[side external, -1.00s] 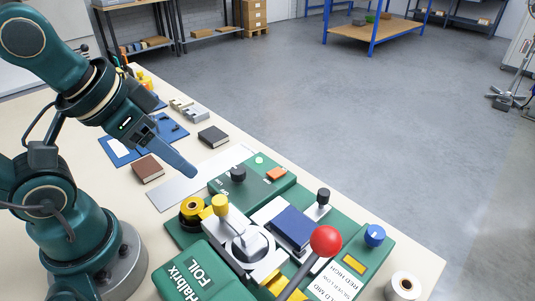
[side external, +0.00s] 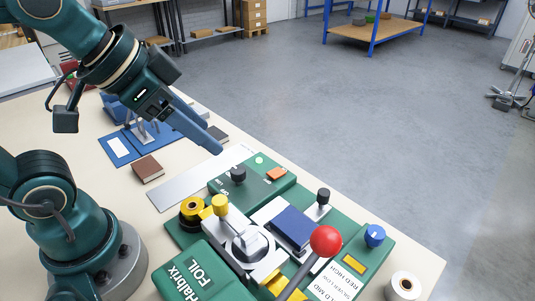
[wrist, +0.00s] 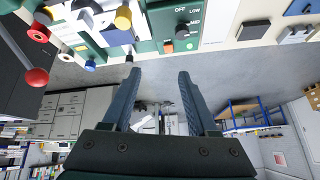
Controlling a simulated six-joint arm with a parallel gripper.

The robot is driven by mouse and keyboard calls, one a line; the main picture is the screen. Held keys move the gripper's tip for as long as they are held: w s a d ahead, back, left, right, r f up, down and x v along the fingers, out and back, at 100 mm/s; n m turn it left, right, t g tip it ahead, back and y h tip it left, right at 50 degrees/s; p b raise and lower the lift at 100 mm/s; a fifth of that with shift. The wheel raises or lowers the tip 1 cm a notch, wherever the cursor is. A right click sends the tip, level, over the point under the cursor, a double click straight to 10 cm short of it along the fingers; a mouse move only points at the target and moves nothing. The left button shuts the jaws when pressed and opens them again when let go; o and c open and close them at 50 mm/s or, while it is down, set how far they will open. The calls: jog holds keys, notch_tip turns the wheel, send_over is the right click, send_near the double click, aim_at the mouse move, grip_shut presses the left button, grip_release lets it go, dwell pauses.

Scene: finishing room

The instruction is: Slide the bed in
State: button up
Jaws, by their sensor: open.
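The green foil press (side external: 180,280) stands on the bench. Its silver bed (side external: 265,215) carries a dark blue book (side external: 293,226) and sits beside the round silver press head. A black knob (side external: 323,195) stands on a small metal bracket at the bed's far end. My gripper (side external: 217,148) is in the air above and behind the press, apart from the bed and touching nothing. In the wrist view my gripper (wrist: 158,75) shows two separated fingers with nothing between them.
A lever with a red ball (side external: 326,240) rises in front of the bed. A blue knob (side external: 375,235), yellow foil roll (side external: 192,208) and green control box (side external: 255,187) surround it. A brown book (side external: 148,168) and blue jig board (side external: 120,150) lie to the left.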

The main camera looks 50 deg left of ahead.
jog(key=w+d+r+m+h, duration=0.1)
jog(key=w+d+m, duration=0.2)
jog(key=w, duration=0.3)
jog(key=m+g+h, duration=0.1)
jog(key=m+g, duration=0.1)
jog(key=m, duration=0.1)
send_near(323, 192)
jog(key=w+r, duration=0.2)
jog(key=w, duration=0.1)
jog(key=shift+g, duration=0.8)
jog(key=f, duration=0.2)
jog(key=d+f, duration=0.1)
jog(key=f, duration=0.5)
jog(key=shift+w+d+f, duration=0.1)
jog(key=shift+d, duration=0.15)
jog(key=shift+x, duration=0.8)
grip_shut()
